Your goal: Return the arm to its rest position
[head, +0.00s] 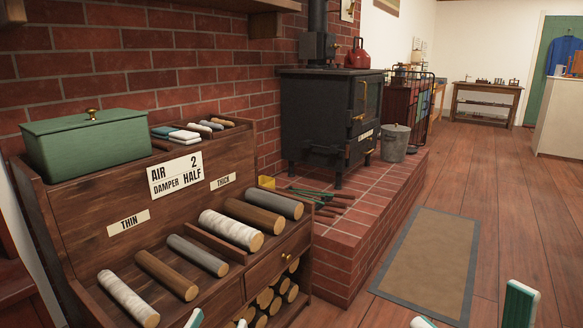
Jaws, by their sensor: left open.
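My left gripper (218,320) shows at the bottom edge, in front of the wooden log rack, as two pale green-and-white fingertips. They stand apart with nothing seen between them. My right gripper (470,313) shows at the bottom right as two green-and-white fingertips set wide apart over the wooden floor, with nothing between them. The arms and the rest of both grippers are out of the picture.
The wooden rack (92,205) holds several logs, a green lidded box (88,143) and a sign (175,174). A black stove (322,120) and a grey bucket (394,142) stand on a brick hearth (350,232). A mat (428,262) lies on otherwise open floor.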

